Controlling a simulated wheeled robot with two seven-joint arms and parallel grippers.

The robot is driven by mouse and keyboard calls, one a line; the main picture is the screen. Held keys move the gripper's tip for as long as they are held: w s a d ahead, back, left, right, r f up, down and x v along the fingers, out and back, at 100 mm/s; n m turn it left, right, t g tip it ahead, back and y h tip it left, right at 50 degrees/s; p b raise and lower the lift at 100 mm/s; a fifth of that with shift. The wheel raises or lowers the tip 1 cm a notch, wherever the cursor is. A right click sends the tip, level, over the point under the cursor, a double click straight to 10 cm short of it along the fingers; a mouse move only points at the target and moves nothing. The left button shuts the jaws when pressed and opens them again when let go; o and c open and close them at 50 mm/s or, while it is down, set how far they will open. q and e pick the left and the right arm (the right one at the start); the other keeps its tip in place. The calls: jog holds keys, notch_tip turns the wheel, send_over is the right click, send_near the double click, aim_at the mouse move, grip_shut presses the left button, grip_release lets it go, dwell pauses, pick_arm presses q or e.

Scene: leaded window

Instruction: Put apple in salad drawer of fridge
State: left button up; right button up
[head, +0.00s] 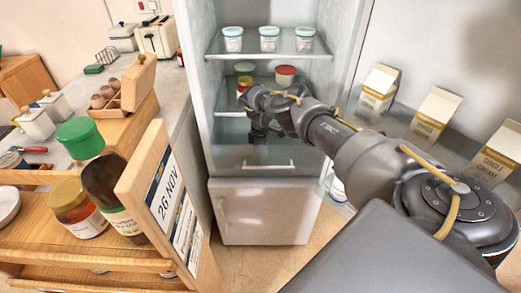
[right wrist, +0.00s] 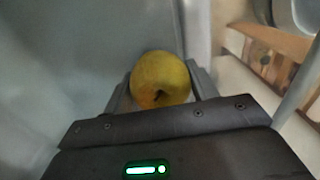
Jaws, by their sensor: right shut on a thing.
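The fridge (head: 196,70) stands open in the middle of the head view. Its salad drawer (head: 290,166) is at the bottom of the cabinet, with a pale handle bar on its front. My right gripper (head: 257,136) reaches inside the fridge and points down at the drawer's level. The right wrist view shows a yellow apple (right wrist: 160,78) between the fingers of this gripper (right wrist: 162,92), which is shut on it. The apple is hidden in the head view. I cannot tell whether it touches the drawer. My left gripper is not in view.
White tubs (head: 269,38) stand on the upper fridge shelf, with jars (head: 285,75) below. Cartons (head: 432,112) stand in a row at the right. A wooden rack with jars (head: 78,208) and a date board (head: 165,197) is close on the left. Floor shows between rack and fridge.

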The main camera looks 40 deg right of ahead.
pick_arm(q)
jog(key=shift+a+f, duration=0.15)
pick_arm(e)
jog(key=shift+f, duration=0.1)
jog(key=o, duration=1)
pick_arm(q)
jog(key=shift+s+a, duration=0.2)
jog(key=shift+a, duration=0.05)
